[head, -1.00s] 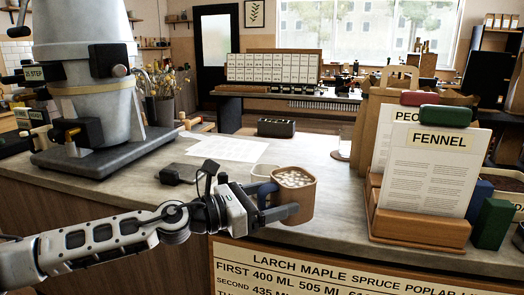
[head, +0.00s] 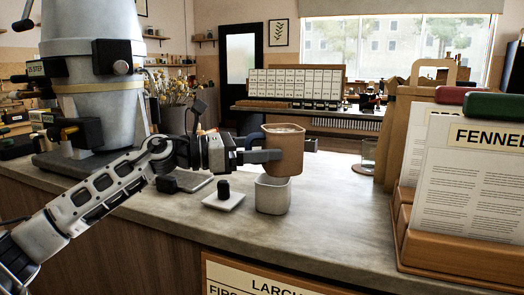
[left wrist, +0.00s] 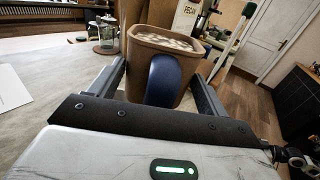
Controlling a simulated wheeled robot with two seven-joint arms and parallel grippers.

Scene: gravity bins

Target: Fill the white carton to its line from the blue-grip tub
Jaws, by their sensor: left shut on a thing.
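The brown tub (head: 284,150) is held upright by my left gripper (head: 262,157), whose fingers close on it from the left. In the left wrist view the tub (left wrist: 135,72) shows its blue grip (left wrist: 163,80) between the fingers and many pale pieces inside near the rim. The white carton (head: 273,196) stands on the counter directly below the tub in the head view. My right gripper is not in view.
A white square piece with a black knob (head: 224,199) lies left of the carton. A large grey dispenser (head: 100,90) stands at the left. A wooden holder (head: 450,250) with a FENNEL card (head: 475,185) stands at the right. Bare counter (head: 345,215) lies between.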

